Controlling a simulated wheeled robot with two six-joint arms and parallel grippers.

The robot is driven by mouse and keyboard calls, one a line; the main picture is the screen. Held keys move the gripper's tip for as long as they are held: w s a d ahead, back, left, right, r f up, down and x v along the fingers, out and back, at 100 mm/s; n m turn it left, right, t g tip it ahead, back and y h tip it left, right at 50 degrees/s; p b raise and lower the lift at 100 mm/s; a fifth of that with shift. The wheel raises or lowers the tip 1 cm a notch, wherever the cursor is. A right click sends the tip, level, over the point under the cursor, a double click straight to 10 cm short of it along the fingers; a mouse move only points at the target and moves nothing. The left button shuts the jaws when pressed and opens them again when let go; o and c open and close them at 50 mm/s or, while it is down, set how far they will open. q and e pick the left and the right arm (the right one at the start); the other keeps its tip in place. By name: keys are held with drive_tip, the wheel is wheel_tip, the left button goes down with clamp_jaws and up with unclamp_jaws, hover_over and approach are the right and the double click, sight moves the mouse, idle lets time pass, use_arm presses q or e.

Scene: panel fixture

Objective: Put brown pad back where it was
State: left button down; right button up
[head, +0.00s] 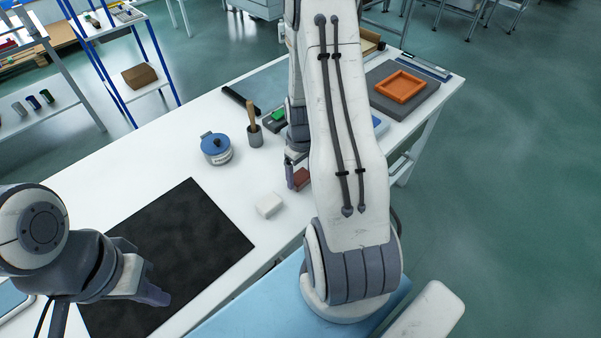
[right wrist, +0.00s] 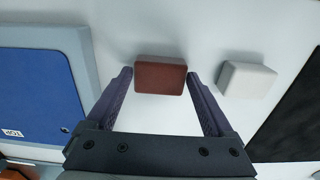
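The brown pad (right wrist: 160,76) is a small reddish-brown block lying on the white table. In the right wrist view it sits between the fingertips of my right gripper (right wrist: 160,82). The fingers are apart, with a narrow gap on each side of the pad. In the head view the pad (head: 301,178) is partly hidden by my right arm, and my right gripper (head: 291,174) is mostly hidden too. My left gripper (head: 152,291) is over the black mat at the lower left, far from the pad; its finger opening is unclear.
A white block (head: 270,205) lies beside the pad. A black mat (head: 170,255) covers the near left table. A blue-lidded pot (head: 216,149) and a grey cup (head: 255,137) with a wooden handle stand behind. An orange tray (head: 401,87) sits on a grey slab. A blue panel (right wrist: 30,95) is left.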

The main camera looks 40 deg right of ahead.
sight(301, 177)
wheel_tip(301, 177, up, 12)
drive_tip(key=s+a+r+n, duration=0.1)
drive_tip(key=a+r+n, duration=0.15)
drive_tip(key=a, duration=0.75)
drive_tip(key=s+a+r+n, duration=0.1)
drive_tip(key=a+r, duration=0.3)
drive_tip(key=a, duration=0.6)
drive_tip(key=s+a+n, duration=0.1)
drive_tip(key=s+a, duration=0.2)
drive_tip(key=s, duration=0.1)
drive_tip(key=s+a+r+n, duration=0.1)
drive_tip(key=s+a, duration=0.3)
drive_tip(key=s, duration=0.1)
drive_tip(key=s+a+r+n+y, duration=0.1)
drive_tip(key=s+a, duration=0.3)
drive_tip(key=s, duration=0.1)
drive_tip(key=shift+s+r, duration=0.2)
